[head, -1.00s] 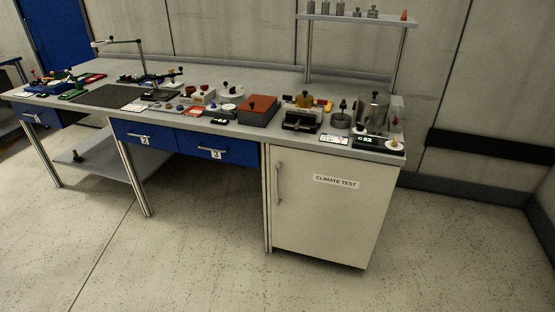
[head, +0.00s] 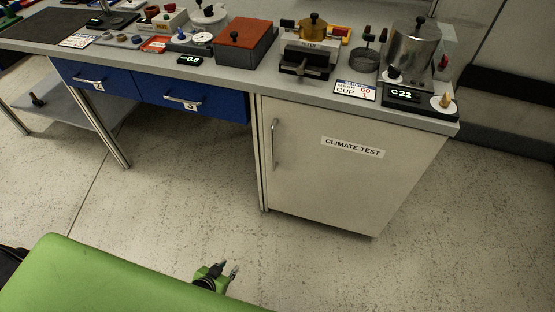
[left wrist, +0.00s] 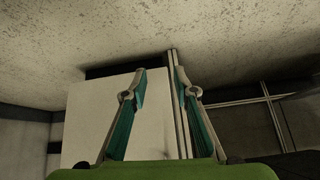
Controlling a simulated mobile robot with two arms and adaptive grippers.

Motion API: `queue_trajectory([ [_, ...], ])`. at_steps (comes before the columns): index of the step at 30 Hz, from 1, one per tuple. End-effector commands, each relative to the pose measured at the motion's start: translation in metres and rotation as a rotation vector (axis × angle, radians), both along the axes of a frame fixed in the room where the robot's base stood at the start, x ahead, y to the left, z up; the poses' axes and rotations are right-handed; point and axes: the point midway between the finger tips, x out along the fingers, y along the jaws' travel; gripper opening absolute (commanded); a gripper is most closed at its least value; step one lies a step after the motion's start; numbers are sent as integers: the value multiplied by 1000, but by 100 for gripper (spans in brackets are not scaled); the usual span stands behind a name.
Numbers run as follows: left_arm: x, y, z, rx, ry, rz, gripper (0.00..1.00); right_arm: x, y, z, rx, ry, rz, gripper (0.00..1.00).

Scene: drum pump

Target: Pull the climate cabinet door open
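The white climate cabinet door (head: 335,185) stands under the right end of the bench, labelled CLIMATE TEST, and looks closed. Its vertical metal handle (head: 274,144) is near the door's left edge. My left gripper (head: 229,267) is low over the floor in front of the cabinet, below and left of the handle and well apart from it. In the left wrist view its two fingers (left wrist: 160,72) are spread with nothing between them. The pale cabinet front (left wrist: 95,115) shows beyond them there; I cannot make out the handle clearly. My right gripper is not in view.
The bench top (head: 262,80) holds a red-brown box (head: 242,42), a metal pot (head: 409,50), a C 22 display (head: 402,94) and other items. Blue drawers (head: 190,98) are left of the cabinet. The floor in front of the door is clear.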

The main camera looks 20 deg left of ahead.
Motion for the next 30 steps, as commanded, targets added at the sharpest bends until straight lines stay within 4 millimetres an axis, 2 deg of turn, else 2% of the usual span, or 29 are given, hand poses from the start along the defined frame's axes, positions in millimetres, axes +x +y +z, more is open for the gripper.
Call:
queue_trajectory([
  [1,40,2,3,-12,-100,-2,27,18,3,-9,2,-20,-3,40],
  [3,87,3,33,-37,-233,-6,27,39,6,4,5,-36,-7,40],
  [5,122,1,63,-59,-346,-13,27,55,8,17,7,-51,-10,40],
  [6,142,-1,85,-76,-420,-20,27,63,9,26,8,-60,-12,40],
  [9,179,-8,139,-116,-586,-43,27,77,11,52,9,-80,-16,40],
  [12,200,-17,189,-157,-722,-68,27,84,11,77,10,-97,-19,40],
  [15,209,-25,227,-188,-818,-91,27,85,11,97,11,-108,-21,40],
  [18,212,-30,252,-208,-876,-105,27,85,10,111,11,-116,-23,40],
  [23,221,-35,267,-219,-907,-113,27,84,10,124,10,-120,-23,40],
  [26,234,-38,267,-219,-907,-112,27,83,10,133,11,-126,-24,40],
  [30,263,-44,267,-219,-908,-112,27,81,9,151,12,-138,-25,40],
])
